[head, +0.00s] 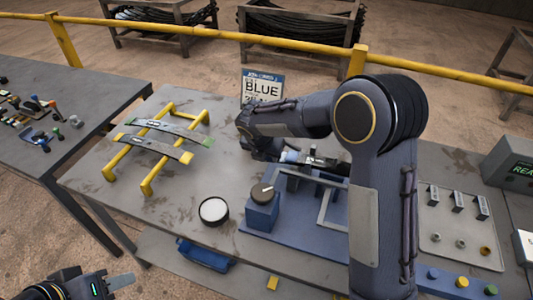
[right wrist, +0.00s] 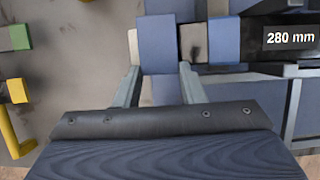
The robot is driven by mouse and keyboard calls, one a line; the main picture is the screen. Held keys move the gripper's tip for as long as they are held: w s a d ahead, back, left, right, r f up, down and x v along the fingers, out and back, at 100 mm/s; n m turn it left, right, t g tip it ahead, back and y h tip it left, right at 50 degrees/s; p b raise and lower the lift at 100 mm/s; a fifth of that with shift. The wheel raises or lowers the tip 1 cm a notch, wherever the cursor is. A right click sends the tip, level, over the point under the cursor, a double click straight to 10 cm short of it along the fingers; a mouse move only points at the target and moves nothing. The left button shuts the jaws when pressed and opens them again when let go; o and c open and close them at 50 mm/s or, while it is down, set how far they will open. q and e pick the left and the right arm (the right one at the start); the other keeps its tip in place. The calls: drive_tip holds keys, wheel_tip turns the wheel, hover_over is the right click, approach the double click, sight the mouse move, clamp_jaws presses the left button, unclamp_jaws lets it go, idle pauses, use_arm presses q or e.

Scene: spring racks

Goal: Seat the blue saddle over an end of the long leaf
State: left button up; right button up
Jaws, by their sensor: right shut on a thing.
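Two curved grey leaves lie across the yellow rack on the left of the table in the head view. The block is apart from both leaves. My left gripper (head: 118,282) is at the bottom left corner, away from the rack; its jaw opening is unclear.
A white round tin (head: 213,211) and a blue box with a knob (head: 262,211) stand in front. A tray (head: 460,237) of small parts is at right. A BLUE sign (head: 263,86) stands behind.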

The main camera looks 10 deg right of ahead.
drive_tip(key=shift+f+b, duration=0.3)
drive_tip(key=shift+f, duration=0.3)
drive_tip(key=o, duration=1.1)
drive_tip(key=shift+o, duration=0.2)
drive_tip(key=o, duration=0.4)
drive_tip(key=shift+c, duration=0.2)
drive_tip(key=shift+d, duration=0.1)
wheel_tip(320, 180, up, 7)
drive_tip(key=p, duration=0.5)
